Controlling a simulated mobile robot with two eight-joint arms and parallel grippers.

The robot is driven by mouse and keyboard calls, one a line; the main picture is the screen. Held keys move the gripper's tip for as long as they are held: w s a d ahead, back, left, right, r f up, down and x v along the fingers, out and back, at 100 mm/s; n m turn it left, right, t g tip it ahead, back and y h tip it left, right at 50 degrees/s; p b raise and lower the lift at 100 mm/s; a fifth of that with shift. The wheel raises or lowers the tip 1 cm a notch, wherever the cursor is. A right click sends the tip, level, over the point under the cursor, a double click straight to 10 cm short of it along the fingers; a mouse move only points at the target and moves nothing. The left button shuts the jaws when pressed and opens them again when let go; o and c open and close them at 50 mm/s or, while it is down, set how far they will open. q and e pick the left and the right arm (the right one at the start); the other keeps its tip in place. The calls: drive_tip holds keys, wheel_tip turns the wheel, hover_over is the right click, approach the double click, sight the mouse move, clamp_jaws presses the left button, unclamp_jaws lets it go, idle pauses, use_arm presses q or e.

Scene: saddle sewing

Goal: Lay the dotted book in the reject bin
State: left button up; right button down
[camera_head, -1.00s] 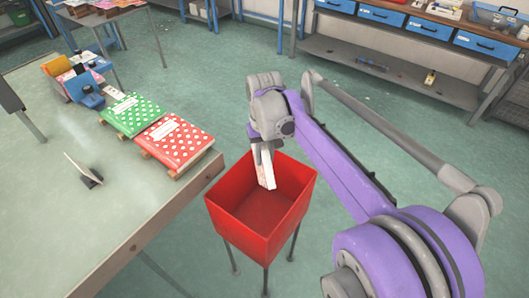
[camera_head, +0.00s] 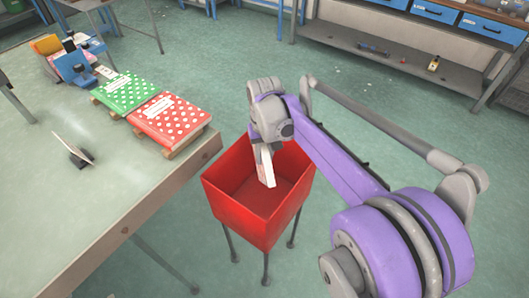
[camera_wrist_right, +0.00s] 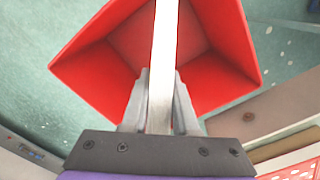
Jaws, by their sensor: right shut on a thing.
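The reject bin (camera_head: 240,205) is a red open box on thin legs, right of the table corner. My right gripper (camera_head: 264,148) is over its opening, pointing down. It is shut on a thin book (camera_head: 267,170), held upright on edge with its lower end at or inside the mouth. In the right wrist view, the gripper (camera_wrist_right: 160,85) clamps the book's pale edge (camera_wrist_right: 164,40), with the bin walls (camera_wrist_right: 95,70) around it. The held book's cover is mostly edge-on, so I cannot tell its pattern clearly. My left gripper is not in view.
A red white-dotted book (camera_head: 170,119) and a green dotted book (camera_head: 125,92) lie on supports on the table (camera_head: 85,220). A small stand with an upright plate (camera_head: 75,150) is nearer. Floor around the bin is clear; a shelf unit (camera_head: 390,50) stands behind.

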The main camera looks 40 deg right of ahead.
wheel_tip(320, 180, down, 5)
drive_tip(key=b, duration=0.3)
drive_tip(key=shift+f, duration=0.15)
drive_tip(key=shift+f+b, duration=2.25)
drive_tip(key=shift+f, duration=1.25)
drive_tip(key=c, duration=0.6)
unclamp_jaws()
drive_tip(key=shift+o, duration=0.3)
drive_tip(key=o, duration=0.5)
drive_tip(key=shift+o, duration=0.2)
drive_tip(key=shift+r, duration=0.1)
